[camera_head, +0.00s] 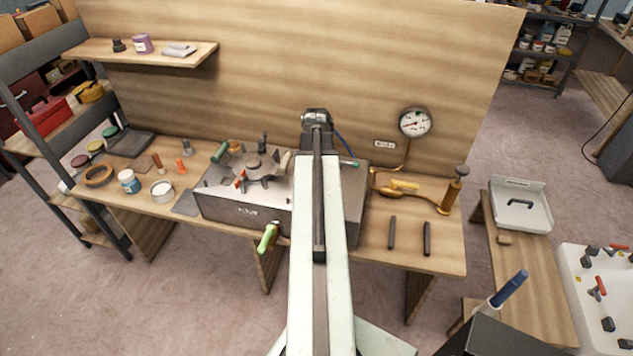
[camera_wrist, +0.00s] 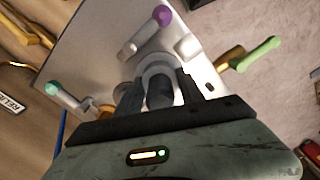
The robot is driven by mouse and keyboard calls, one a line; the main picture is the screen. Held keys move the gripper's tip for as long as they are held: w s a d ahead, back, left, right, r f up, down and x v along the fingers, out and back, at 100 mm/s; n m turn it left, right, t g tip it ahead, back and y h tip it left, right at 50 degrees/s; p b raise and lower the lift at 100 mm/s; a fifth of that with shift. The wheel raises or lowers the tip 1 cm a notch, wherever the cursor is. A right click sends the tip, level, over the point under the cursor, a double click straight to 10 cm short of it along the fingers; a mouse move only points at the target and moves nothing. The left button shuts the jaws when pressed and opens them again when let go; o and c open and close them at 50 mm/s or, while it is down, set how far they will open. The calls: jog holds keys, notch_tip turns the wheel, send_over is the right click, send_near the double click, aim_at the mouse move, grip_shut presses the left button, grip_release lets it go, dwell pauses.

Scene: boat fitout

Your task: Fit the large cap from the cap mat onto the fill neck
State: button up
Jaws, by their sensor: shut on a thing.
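In the wrist view my gripper (camera_wrist: 160,98) is shut on a dark grey round piece (camera_wrist: 160,90), which may be the large cap. A pale grey round collar (camera_wrist: 158,66) shows right behind it, on the metal box (camera_wrist: 105,38); I cannot tell whether they touch or whether this collar is the fill neck. In the head view my arm hides the gripper and the held piece over the right part of the box (camera_head: 243,211). A small grey mat (camera_head: 186,204), possibly the cap mat, lies bare left of the box.
Levers with purple (camera_wrist: 162,15) and teal (camera_wrist: 52,88) ends stand around the collar. A green-handled valve (camera_head: 268,238) juts from the box front. A hub with several handles (camera_head: 262,165) stands on its left part. A gauge (camera_head: 415,122) is on the back panel.

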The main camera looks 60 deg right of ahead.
jog(key=shift+f, duration=0.15)
jog(key=shift+f+b, duration=0.5)
jog(key=shift+b, duration=0.15)
jog(key=o, duration=2.1)
jog(key=shift+s+r, duration=0.1)
jog(key=shift+r, duration=0.05)
notch_tip(320, 180, up, 9)
jog(key=p, duration=0.9)
jog(key=shift+f, duration=0.3)
